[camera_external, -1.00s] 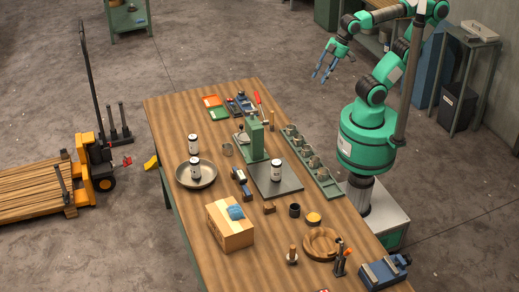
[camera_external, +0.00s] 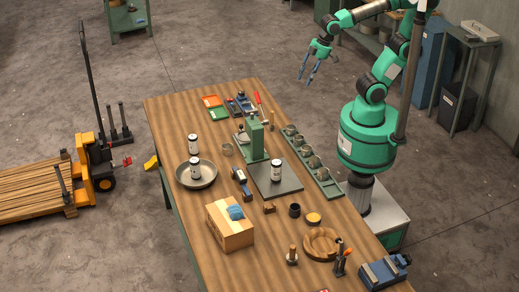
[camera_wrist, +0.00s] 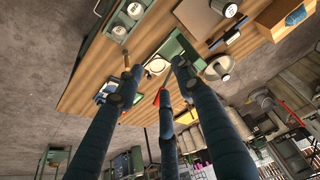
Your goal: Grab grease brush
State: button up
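My gripper (camera_external: 309,77) is in the air beyond the far right edge of the wooden workbench (camera_external: 176,124). Its blue fingers are spread apart with nothing between them; they also show large in the wrist view (camera_wrist: 154,80). A small upright tool with a wooden handle (camera_external: 271,121) stands near the bench's far right edge; it may be the grease brush, but it is too small to be sure. A similar brown-handled tool (camera_wrist: 127,62) shows in the wrist view, left of the fingers. Another short wooden-handled item (camera_external: 292,254) stands near the front, also unclear.
A green press (camera_external: 251,140) stands mid-bench, beside a green rack of cups (camera_external: 318,172). A red-handled tool (camera_external: 257,98) and coloured trays (camera_external: 217,112) lie at the far end. A cardboard box (camera_external: 232,235), metal bowl (camera_external: 207,181) and blue vise (camera_external: 382,272) take up other spots.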

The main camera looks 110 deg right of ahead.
jog(key=w+d+f+m+g+p, duration=0.1)
jog(key=w+d+f+g, duration=0.1)
jog(key=w+d+f, duration=0.3)
jog(key=w+d+f+m+g+p, duration=0.2)
jog(key=w+d+f, duration=0.3)
jog(key=d+f, duration=0.7)
jog(key=shift+d+f, duration=0.35)
jog(key=shift+d, duration=0.45)
jog(key=shift+s, duration=0.1)
notch_tip(320, 180, down, 8)
jog(key=shift+f, duration=0.25)
jog(key=b, duration=0.1)
send_over(271, 126)
jog(key=shift+s+d+f, duration=0.1)
jog(key=shift+d+f, duration=0.05)
jog(key=shift+f, duration=0.7)
jog(key=shift+s+d+f, duration=0.1)
jog(key=shift+d+f, duration=0.05)
jog(key=shift+f, duration=0.75)
jog(key=shift+d+f, duration=0.15)
jog(key=shift+f, duration=0.7)
